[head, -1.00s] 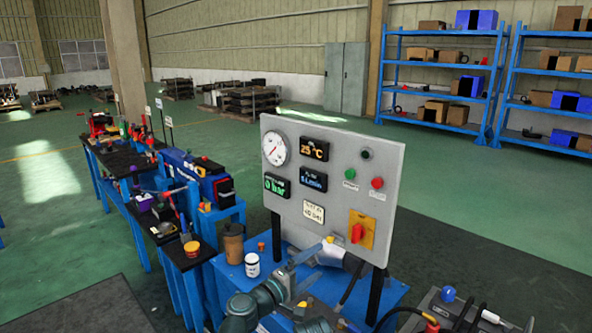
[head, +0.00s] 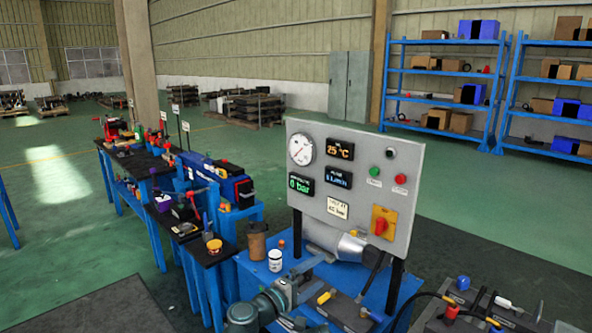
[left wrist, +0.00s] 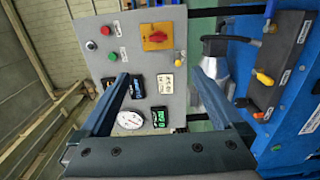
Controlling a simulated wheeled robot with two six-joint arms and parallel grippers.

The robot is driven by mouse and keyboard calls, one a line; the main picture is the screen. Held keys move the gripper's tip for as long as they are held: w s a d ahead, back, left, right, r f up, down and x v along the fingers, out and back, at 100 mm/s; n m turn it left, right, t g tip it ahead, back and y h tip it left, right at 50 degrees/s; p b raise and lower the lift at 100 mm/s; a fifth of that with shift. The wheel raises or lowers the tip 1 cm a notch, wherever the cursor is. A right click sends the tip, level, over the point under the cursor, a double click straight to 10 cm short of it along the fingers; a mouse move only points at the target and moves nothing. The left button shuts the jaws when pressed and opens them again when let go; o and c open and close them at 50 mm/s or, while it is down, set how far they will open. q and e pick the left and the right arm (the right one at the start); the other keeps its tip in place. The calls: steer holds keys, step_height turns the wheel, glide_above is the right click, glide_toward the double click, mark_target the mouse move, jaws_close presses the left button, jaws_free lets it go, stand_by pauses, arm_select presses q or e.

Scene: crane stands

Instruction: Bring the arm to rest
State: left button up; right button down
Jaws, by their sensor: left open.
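My left arm comes up from the bottom of the head view, in front of the blue bench. My left gripper (head: 312,275) is in front of the grey control panel (head: 352,190). In the left wrist view the two fingers of my left gripper (left wrist: 160,95) stand wide apart with nothing between them. The panel also shows beyond them in the left wrist view (left wrist: 150,65), turned on its side, with its gauge, displays, buttons and red switch. My right gripper is not in view.
A silver motor (head: 335,240) sits behind the panel's lower edge. A white jar (head: 275,260) and a brown cup (head: 257,240) stand left of my arm on the blue bench (head: 250,272). More workbenches stand at left.

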arm_select(q)
steer(key=s+a+f+m+g+y, duration=0.3)
steer(key=s+f+m+g, duration=0.1)
steer(key=f, duration=0.3)
steer(key=s+a+f+m+g+y, duration=0.2)
steer(key=s+a+f+m+g, duration=0.1)
steer(key=f, duration=0.5)
steer(key=s+a+f+m+g+y, duration=0.1)
steer(key=s+a+f+g+y, duration=0.2)
steer(key=a, duration=0.4)
steer(key=s+a+f+m+g+y, duration=0.1)
steer(key=s+a+f+y, duration=0.35)
steer(key=a, duration=0.35)
steer(key=s+d+r+m+g+y+p, duration=0.1)
steer(key=s+d+r+m+p, duration=0.2)
steer(key=d, duration=0.7)
steer(key=s+r+p, duration=0.1)
steer(key=s+r, duration=0.1)
steer(key=s, duration=0.1)
steer(key=shift+s+d+r+m+g+y+p, duration=0.2)
steer(key=shift+r+m+g+y+p, duration=0.1)
steer(key=shift+r+g+y+p, duration=0.1)
